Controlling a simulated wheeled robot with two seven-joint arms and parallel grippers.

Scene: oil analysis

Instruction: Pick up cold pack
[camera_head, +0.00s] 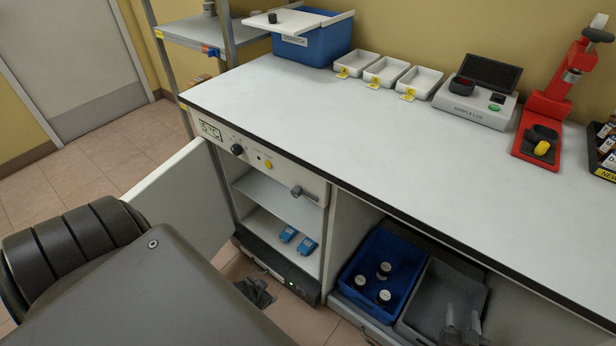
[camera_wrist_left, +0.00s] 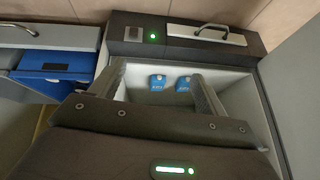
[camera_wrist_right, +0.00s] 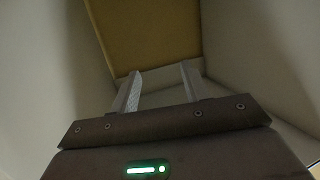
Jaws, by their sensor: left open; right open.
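Two small blue cold packs, one (camera_head: 287,234) and another (camera_head: 307,245), lie side by side on the lower shelf of the open white cooler (camera_head: 262,215) under the bench. In the left wrist view both packs (camera_wrist_left: 157,82) (camera_wrist_left: 183,84) show between the fingers, further in and apart from them. My left gripper (camera_wrist_left: 160,85) is open and empty, facing the cooler's interior; in the head view it seems to be the dark shape low in front of the cooler, partly hidden by my arm. My right gripper (camera_wrist_right: 160,78) is open and empty; its pale fingers show low right in the head view (camera_head: 462,322).
The cooler door (camera_head: 185,205) stands open to the left. Right of the cooler, a blue bin (camera_head: 400,258) with several white-capped bottles and a grey bin (camera_head: 455,285) sit under the bench. Trays, a blue box (camera_head: 325,45) and a red press (camera_head: 545,110) stand on the bench.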

